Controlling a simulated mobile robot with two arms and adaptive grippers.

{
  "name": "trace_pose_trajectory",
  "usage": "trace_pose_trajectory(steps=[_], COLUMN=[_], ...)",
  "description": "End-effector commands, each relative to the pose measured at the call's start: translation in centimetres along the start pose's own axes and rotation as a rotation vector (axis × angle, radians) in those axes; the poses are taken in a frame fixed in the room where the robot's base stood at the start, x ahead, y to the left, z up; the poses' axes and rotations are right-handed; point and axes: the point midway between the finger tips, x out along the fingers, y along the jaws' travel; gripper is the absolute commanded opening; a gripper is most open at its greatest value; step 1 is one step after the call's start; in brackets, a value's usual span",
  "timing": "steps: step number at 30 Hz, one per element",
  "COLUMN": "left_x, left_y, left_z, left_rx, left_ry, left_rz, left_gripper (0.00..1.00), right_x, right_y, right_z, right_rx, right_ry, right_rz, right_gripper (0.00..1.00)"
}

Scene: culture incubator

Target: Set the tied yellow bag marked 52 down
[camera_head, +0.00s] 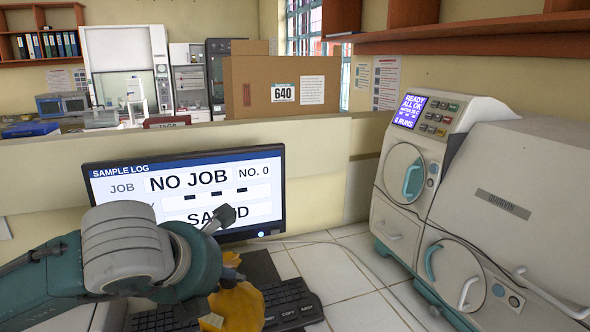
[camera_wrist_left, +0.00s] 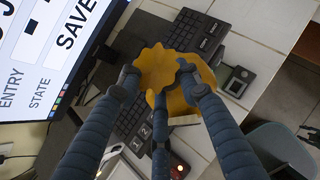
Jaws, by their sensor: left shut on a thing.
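The yellow bag (camera_head: 238,306) is held over the keyboard in front of the monitor, low in the head view. It also shows in the left wrist view (camera_wrist_left: 160,66), between the fingers. Its mark and its tie cannot be made out. My left gripper (camera_wrist_left: 158,84) is shut on the bag; in the head view my left wrist hides part of the gripper and the bag. Whether the bag touches the keyboard cannot be told. My right gripper is in neither view.
The keyboard (camera_head: 290,302) lies below the bag, and the monitor (camera_head: 190,187) stands behind it. White tiled counter (camera_head: 338,270) is free to the right, crossed by a thin cable. A white incubator machine (camera_head: 480,200) stands farther right. A low partition (camera_head: 318,150) runs behind.

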Motion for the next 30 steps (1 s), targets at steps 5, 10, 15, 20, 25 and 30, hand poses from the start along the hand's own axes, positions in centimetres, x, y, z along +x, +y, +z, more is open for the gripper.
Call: trace_pose_trajectory(steps=[5, 10, 15, 20, 25, 30], left_x=[-1.6, -2.5, -2.6, -2.7, -2.7, -2.7], left_y=[3.5, 5.1, 5.3, 5.5, 5.4, 5.5], left_z=[-1.6, -2.6, -2.9, -2.8, -2.8, -2.8], left_rx=[-0.082, -0.124, -0.135, -0.135, -0.135, -0.135], left_ry=[-0.006, -0.004, -0.002, -0.005, -0.003, -0.002], left_rz=[0.081, 0.123, 0.130, 0.133, 0.132, 0.132], left_gripper=[0.00, 0.00, 0.00, 0.00, 0.00, 0.00], right_x=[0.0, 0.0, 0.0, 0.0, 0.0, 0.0], right_y=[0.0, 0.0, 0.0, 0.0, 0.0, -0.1], right_z=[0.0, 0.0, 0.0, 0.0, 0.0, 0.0], right_rx=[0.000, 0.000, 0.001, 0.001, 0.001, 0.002], right_ry=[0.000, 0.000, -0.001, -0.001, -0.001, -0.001], right_rz=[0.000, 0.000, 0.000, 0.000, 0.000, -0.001], right_gripper=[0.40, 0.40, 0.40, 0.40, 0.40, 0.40])
